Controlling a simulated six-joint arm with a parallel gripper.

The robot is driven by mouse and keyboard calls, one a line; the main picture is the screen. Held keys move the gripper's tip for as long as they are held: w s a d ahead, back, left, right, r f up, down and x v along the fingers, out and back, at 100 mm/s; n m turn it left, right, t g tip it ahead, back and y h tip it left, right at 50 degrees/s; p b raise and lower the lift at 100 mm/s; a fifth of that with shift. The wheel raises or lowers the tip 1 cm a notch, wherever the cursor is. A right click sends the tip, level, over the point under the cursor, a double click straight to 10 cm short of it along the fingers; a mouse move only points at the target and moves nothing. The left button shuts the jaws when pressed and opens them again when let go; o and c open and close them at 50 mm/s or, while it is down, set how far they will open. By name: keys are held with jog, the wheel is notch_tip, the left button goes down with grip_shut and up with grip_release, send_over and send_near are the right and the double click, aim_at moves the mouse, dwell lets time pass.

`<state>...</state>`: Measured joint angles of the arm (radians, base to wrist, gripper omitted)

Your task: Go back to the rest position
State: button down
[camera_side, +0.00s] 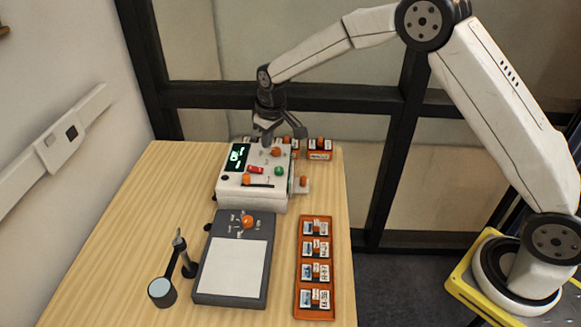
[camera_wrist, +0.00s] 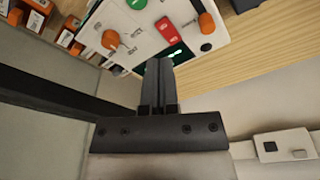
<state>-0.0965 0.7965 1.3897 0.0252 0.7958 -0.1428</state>
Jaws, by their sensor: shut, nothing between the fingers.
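My gripper (camera_side: 268,140) is above the back part of the white control box (camera_side: 250,203), pointing down. In the wrist view my gripper (camera_wrist: 159,64) has its two fingers together, with nothing between them. The white box also shows in the wrist view (camera_wrist: 140,22), with an orange knob (camera_wrist: 111,40), a red switch (camera_wrist: 168,29) and a green button (camera_wrist: 138,4). In the side view the fingertips overlap the box's back edge, and I cannot tell whether they touch it.
An orange tray (camera_side: 300,270) with several labelled boxes lies at front right. A grey device with a white panel (camera_side: 233,266) and a lamp-like stand (camera_side: 162,291) are at front left. More orange-labelled boxes (camera_side: 320,149) stand behind right. The table's left side (camera_side: 165,190) is clear.

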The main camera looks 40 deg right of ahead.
jog(key=s+d+r+m, duration=0.1)
jog(key=s+d, duration=0.2)
jog(key=s, duration=1.1)
jog(key=s+d+r+m, duration=0.1)
jog(key=s+d, duration=0.1)
jog(key=s, duration=1.2)
jog(key=shift+s+d+m+t, duration=0.3)
jog(key=shift+s+d+t, duration=0.1)
